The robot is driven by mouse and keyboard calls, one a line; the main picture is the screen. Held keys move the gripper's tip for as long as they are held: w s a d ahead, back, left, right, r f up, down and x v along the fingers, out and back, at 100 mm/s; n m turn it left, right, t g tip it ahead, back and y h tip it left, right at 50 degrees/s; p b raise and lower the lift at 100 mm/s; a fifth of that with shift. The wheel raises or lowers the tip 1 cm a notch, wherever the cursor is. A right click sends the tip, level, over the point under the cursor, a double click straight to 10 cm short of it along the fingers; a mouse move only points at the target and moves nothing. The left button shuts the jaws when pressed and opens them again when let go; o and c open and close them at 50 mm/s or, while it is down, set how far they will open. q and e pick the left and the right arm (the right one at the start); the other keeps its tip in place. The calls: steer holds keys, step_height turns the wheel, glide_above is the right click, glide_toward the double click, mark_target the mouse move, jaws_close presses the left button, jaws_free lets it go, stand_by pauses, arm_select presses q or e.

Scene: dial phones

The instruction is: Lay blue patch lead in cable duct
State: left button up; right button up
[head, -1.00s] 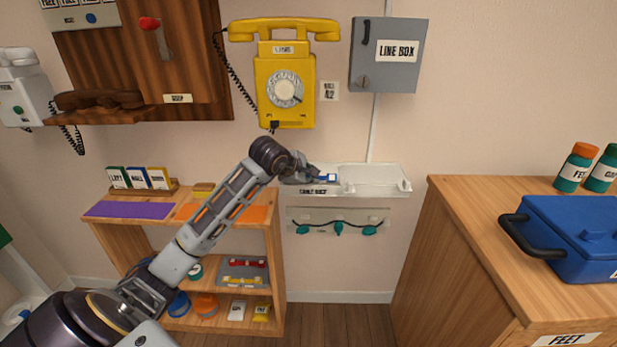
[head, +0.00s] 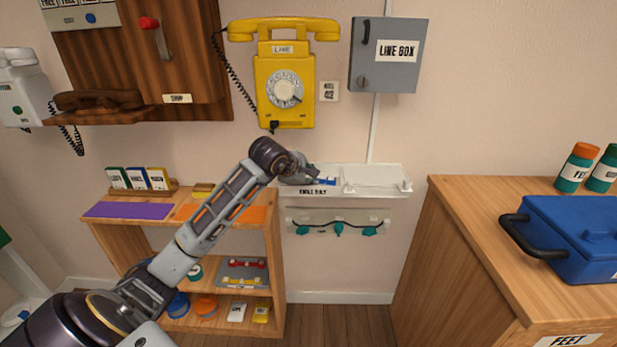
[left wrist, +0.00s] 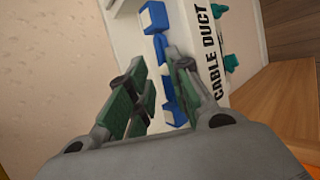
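The cable duct (head: 376,178) is a white open tray on the wall below the yellow phone. Its lettered front also shows in the left wrist view (left wrist: 202,28). The blue patch lead (head: 326,182), blue with white parts, is at the left part of the duct. In the left wrist view the lead (left wrist: 154,18) runs lengthwise along the duct, partly hidden behind the fingers. My left gripper (head: 312,176) is at the duct's left end, over the lead. In the left wrist view its fingers (left wrist: 158,64) are apart, with the lead seen between and beyond them. My right gripper is not in view.
A grey line box (head: 389,55) and the yellow phone (head: 285,85) hang above the duct. A rack with a dark lead and teal parts (head: 338,229) is just below. A wooden shelf (head: 275,265) stands left; a wooden cabinet (head: 460,240) stands right.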

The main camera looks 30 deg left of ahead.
arm_select(q)
steer(key=shift+s+d+f, duration=0.25)
steer(key=shift+f, duration=0.2)
steer(key=shift+c, duration=0.3)
steer(key=shift+r, duration=0.1)
steer(key=shift+o, duration=0.3)
steer(key=v, duration=1.2)
steer(key=shift+w+a+r, duration=0.2)
steer(key=shift+a+r, duration=0.1)
